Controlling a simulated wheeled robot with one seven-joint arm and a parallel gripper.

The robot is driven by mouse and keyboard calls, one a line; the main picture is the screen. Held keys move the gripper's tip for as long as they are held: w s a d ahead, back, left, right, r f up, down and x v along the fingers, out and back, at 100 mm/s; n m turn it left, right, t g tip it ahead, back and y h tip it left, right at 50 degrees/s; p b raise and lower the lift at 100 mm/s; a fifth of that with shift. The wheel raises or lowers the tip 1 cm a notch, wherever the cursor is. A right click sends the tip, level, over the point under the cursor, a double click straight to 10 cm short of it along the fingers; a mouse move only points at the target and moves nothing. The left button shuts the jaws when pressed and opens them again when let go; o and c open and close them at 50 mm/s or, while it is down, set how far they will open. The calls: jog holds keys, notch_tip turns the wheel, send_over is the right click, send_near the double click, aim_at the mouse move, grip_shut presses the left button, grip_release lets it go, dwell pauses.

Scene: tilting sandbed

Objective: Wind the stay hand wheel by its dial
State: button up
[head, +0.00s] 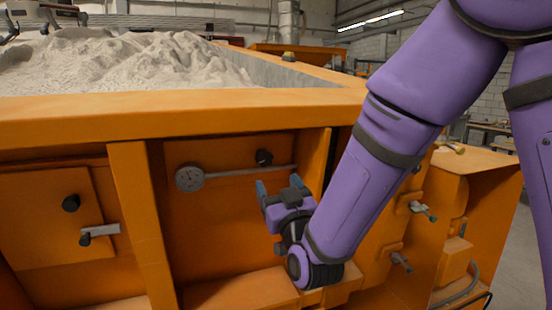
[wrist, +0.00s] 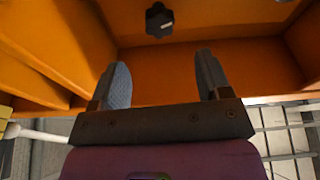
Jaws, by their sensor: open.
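A black lobed hand wheel (head: 264,157) is on the panel just above the rod; the wrist view shows a black lobed wheel (wrist: 159,20) with a pale mark, beyond the fingertips. My gripper (head: 278,185) is below the wheel, fingers pointing up, open and empty. In the wrist view my gripper (wrist: 163,72) has both blue-grey fingers apart, with the wheel ahead between their lines, not touching.
The orange sandbed rim (head: 180,105) overhangs the panel, and an upright rib (head: 145,220) stands left of the dial. Another black knob (head: 71,203) and a crank handle (head: 100,232) are on the left panel. A lower ledge (head: 240,290) runs below my gripper.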

aim_at(266, 160)
jog(key=x, duration=1)
jog(key=shift+w+r, duration=0.25)
jog(key=shift+w, duration=0.05)
jog(key=c, duration=0.9)
